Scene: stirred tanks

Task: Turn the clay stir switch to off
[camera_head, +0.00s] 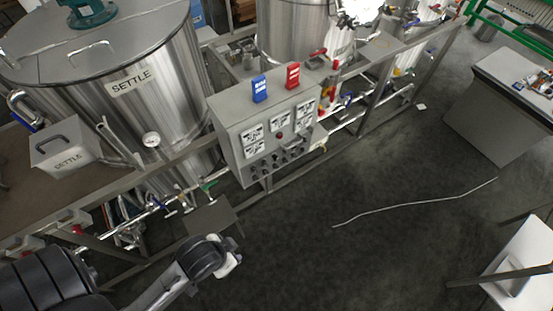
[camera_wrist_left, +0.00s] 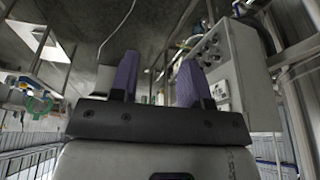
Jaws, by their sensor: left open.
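A grey control box (camera_head: 240,115) stands on the steel frame, with several white dials and a row of small dark switches (camera_head: 280,158) on its front. No label that I can read marks the clay stir switch among them. My left arm comes in from the lower left, and its wrist end (camera_head: 225,262) is below and in front of the box, apart from it. In the left wrist view my left gripper (camera_wrist_left: 156,82) is open and empty, with two purple fingers. The control box (camera_wrist_left: 240,65) shows there beyond the right finger, with dark knobs. My right gripper is not in view.
A blue tag (camera_head: 260,90) and a red tag (camera_head: 293,76) stand on the box. A steel tank (camera_head: 130,95) and a grey box (camera_head: 65,150), both labelled SETTLE, are at left. Pipes with valves run below.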

